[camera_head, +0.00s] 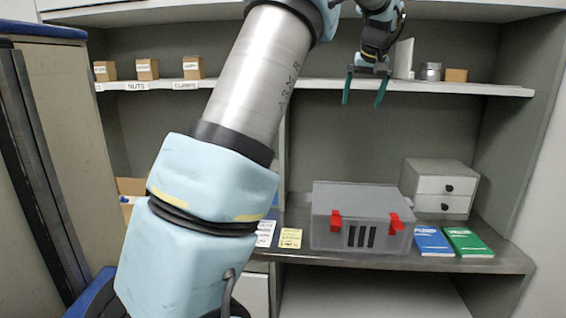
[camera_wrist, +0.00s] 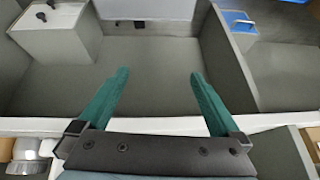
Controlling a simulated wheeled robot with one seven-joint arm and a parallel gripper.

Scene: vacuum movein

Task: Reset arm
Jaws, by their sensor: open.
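My gripper (camera_head: 364,92) is at the upper right in the head view, with its two green fingers hanging down in front of the shelf. The fingers are spread apart with nothing between them. In the wrist view my gripper (camera_wrist: 158,85) also shows open and empty, over a grey surface. My own arm crosses the head view from the lower left to the top and hides part of the shelf and counter behind it.
A grey case (camera_head: 355,200) with red latches sits on the counter (camera_head: 400,258). Right of it are a small drawer unit (camera_head: 440,185), a blue book (camera_head: 432,241) and a green book (camera_head: 467,241). The shelf (camera_head: 460,88) holds small boxes (camera_head: 147,69) and a metal jar (camera_head: 431,71).

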